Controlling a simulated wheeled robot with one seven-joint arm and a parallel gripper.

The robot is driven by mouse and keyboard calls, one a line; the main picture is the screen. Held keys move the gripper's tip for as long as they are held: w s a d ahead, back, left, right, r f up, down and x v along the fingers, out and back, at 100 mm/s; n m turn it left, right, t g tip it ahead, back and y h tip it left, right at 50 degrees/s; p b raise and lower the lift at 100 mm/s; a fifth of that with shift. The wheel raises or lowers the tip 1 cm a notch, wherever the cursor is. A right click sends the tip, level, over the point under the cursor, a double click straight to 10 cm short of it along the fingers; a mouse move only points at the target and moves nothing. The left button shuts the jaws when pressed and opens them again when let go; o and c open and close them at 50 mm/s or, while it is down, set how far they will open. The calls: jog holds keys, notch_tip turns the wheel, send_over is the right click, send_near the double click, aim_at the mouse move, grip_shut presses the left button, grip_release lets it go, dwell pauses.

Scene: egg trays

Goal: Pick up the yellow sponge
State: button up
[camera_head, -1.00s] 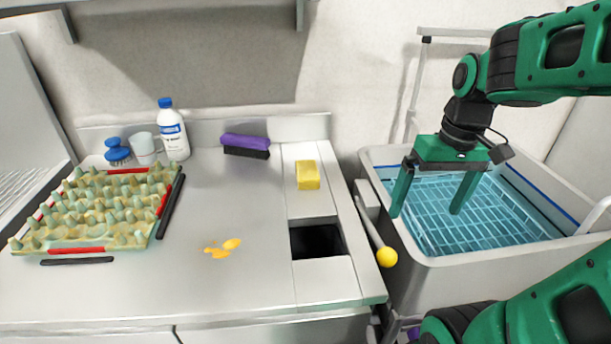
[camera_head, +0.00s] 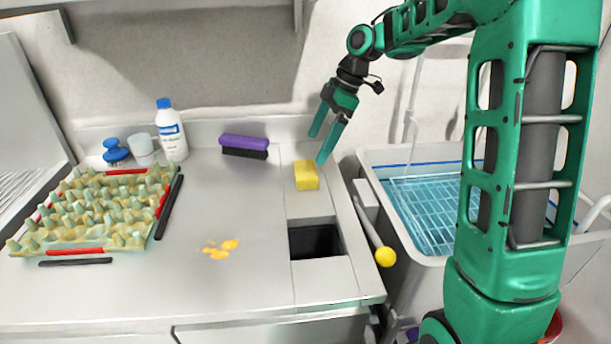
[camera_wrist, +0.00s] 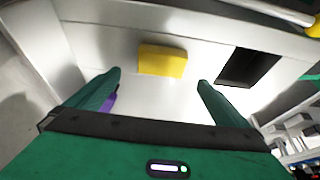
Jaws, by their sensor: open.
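The yellow sponge (camera_head: 306,175) lies on the metal counter (camera_head: 200,285), behind the dark square opening. My gripper (camera_head: 316,150) is open and empty, above and just behind the sponge, with its fingers pointing down. In the wrist view the sponge (camera_wrist: 162,61) shows ahead, between the directions of my two spread fingertips (camera_wrist: 158,78). The fingers do not appear to touch it.
A purple brush (camera_head: 244,146) lies left of the sponge. A dark opening (camera_head: 314,241) is in front of it. An egg tray (camera_head: 95,212), bottle (camera_head: 171,137) and yellow spill (camera_head: 222,248) are on the left.

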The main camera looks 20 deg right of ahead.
aim_at(306, 169)
jog(key=shift+x, duration=4.15)
jog(key=shift+s+d, duration=0.1)
jog(key=shift+s, duration=0.05)
jog(key=c, duration=1)
